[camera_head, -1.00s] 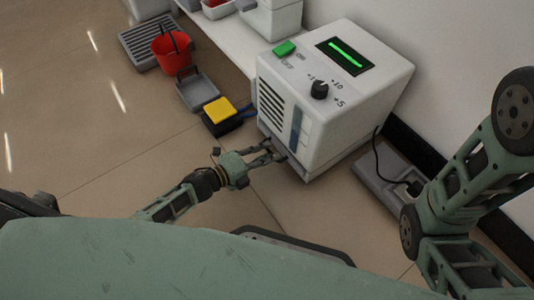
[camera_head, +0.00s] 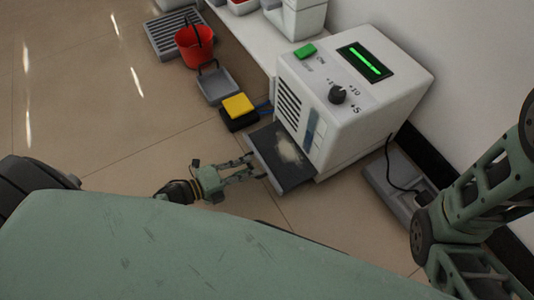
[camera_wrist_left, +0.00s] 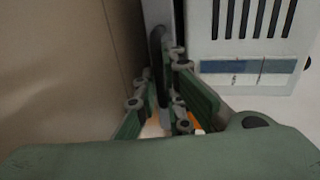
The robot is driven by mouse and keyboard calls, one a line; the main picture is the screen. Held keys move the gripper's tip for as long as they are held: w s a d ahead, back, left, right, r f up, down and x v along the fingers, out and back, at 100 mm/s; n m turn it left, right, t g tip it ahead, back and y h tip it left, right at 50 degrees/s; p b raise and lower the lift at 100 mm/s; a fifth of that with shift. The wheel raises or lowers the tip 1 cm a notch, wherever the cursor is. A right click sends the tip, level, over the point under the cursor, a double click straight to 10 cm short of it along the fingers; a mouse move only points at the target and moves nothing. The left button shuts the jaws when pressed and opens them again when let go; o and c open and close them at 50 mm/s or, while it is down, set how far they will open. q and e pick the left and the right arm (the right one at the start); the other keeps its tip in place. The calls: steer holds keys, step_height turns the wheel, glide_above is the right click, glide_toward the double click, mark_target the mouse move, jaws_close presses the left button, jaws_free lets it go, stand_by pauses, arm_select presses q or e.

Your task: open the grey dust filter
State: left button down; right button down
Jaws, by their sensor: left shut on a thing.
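The grey dust filter (camera_head: 268,148) is a flat, dark tray pulled partway out of the low front of a white machine (camera_head: 350,95). Pale dust lies on it. My left gripper (camera_head: 256,166) is at the filter's outer edge and shut on its handle. In the left wrist view, the dark handle (camera_wrist_left: 156,48) runs between the fingers of my left gripper (camera_wrist_left: 166,92). The fingers partly hide the handle. Part of my right arm shows at the right, but its gripper is out of view.
A yellow-topped black pedal (camera_head: 238,106) lies close beside the filter. A grey dustpan (camera_head: 216,88), a red bucket (camera_head: 193,50) and a floor grate (camera_head: 165,38) stand beyond it. A grey floor tray (camera_head: 388,196) with a cable is right of the machine. Floor left of the filter is clear.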

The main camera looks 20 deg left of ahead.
arm_select(q)
steer(key=v, duration=0.2)
steer(key=f+v, duration=0.1)
steer(key=v, duration=0.5)
steer(key=shift+s+a+f+p, duration=0.2)
steer(key=shift+s+f+p, duration=0.1)
steer(key=shift+f+p, duration=0.1)
steer(key=c, duration=1.9)
jaws_free()
steer(key=shift+o, duration=0.2)
steer(key=v, duration=1.2)
steer(key=shift+w+d, duration=0.1)
